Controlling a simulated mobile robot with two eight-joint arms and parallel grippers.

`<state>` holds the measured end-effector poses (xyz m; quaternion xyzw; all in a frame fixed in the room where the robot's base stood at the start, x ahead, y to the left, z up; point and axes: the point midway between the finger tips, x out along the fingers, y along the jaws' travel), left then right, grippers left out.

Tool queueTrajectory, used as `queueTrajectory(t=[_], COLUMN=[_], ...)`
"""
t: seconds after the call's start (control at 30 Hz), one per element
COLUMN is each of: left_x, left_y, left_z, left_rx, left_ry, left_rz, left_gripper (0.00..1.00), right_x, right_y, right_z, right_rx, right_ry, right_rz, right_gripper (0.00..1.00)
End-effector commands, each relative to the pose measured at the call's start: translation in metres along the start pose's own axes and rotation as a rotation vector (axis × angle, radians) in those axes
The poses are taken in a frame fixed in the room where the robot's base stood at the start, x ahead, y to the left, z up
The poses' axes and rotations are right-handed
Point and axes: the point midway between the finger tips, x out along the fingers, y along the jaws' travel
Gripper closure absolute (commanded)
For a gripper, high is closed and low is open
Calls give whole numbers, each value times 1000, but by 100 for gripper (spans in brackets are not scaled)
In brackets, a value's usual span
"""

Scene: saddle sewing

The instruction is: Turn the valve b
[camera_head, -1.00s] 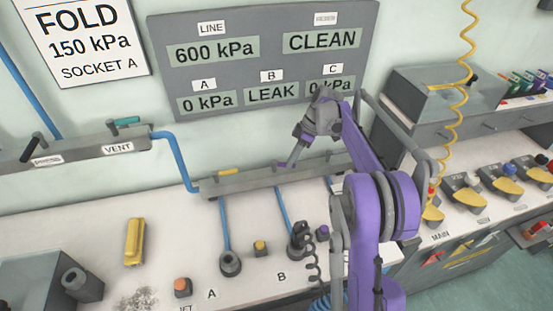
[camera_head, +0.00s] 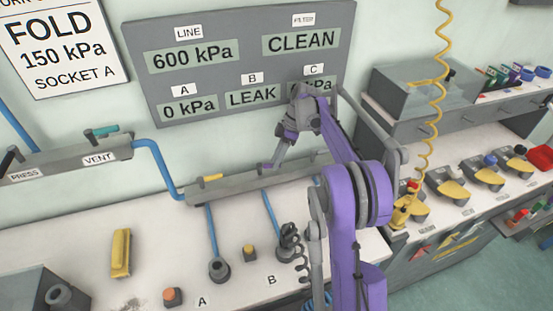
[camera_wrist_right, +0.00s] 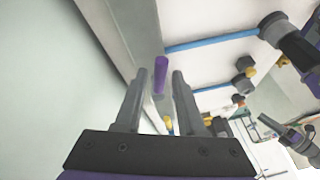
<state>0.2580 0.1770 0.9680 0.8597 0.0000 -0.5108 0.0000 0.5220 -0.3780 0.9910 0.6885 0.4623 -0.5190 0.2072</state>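Valve b is taken to be the purple handle (camera_head: 266,165) on the grey bar, above socket B. My right gripper (camera_head: 273,160) reaches down to this handle from the upper right. In the wrist view my right gripper (camera_wrist_right: 168,72) is open, its two grey fingers apart; contact with the handle cannot be made out. My left gripper does not show.
A yellow handle (camera_head: 211,177) lies farther left on the bar. Below are socket A (camera_head: 219,269) and a black coiled lead (camera_head: 291,238) by socket B. A yellow block (camera_head: 121,254) lies on the bench. The wall panel (camera_head: 235,105) reads LEAK under B.

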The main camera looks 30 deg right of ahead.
Motion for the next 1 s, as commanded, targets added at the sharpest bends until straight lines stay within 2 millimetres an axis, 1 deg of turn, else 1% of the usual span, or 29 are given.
queueTrajectory(t=[0.07, 0.3, 0.43, 0.57, 0.8, 0.9, 1.0], left_x=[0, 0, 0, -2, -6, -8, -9], left_y=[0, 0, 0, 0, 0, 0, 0], left_z=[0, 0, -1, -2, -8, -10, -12], left_rx=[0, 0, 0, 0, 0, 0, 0], left_ry=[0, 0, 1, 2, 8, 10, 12], left_rz=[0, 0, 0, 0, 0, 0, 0], left_gripper=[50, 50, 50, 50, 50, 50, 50], right_x=[0, 0, -8, -28, -78, -93, -103], right_y=[0, 0, 0, 0, 0, 1, 0], right_z=[0, 0, 0, 0, -1, 0, 0], right_rx=[0, 0, 1, 1, 1, 1, 0], right_ry=[0, 0, 0, 0, 0, 0, 0], right_rz=[0, 0, 0, 1, 1, 1, 1], right_gripper=[49, 49, 49, 49, 49, 49, 49])
